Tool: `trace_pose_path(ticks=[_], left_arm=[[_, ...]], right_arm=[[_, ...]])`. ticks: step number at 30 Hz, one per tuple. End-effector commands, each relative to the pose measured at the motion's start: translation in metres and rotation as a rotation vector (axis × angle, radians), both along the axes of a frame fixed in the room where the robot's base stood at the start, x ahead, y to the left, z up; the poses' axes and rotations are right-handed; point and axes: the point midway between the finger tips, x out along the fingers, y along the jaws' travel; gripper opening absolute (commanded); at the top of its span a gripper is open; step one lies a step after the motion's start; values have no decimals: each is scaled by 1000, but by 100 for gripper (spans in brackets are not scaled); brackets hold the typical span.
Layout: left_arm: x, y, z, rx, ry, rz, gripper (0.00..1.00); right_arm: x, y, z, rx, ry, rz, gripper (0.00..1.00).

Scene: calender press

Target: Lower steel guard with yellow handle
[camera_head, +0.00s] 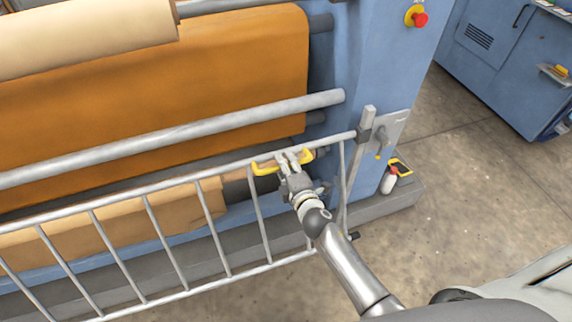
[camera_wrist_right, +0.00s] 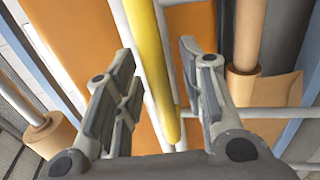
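The steel guard (camera_head: 120,197) is a barred grey frame standing upright in front of the press rollers. Its yellow handle (camera_head: 261,169) is on the top rail near the right end. My right gripper (camera_head: 288,160) is at the handle, with its fingers over the handle's middle. In the right wrist view the yellow handle (camera_wrist_right: 150,65) runs between the two fingers of my right gripper (camera_wrist_right: 158,70). Gaps show on both sides of the handle, so the fingers are open around it. My left gripper is not in view.
A brown web and pale rolls (camera_head: 90,35) lie behind the guard. The blue press column (camera_head: 375,60) with a red button (camera_head: 420,19) stands right of it. A white bottle (camera_head: 389,181) sits near the column's foot. The floor (camera_head: 470,200) at right is open.

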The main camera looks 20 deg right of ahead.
Motion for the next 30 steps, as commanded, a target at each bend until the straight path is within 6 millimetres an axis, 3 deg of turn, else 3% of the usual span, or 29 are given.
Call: trace_pose_path(ticks=[8,16,30], left_arm=[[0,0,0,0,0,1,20],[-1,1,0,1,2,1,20],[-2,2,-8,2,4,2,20]], right_arm=[[1,0,0,1,-1,0,36],[1,0,0,1,0,0,1],[1,0,-9,1,0,0,0]])
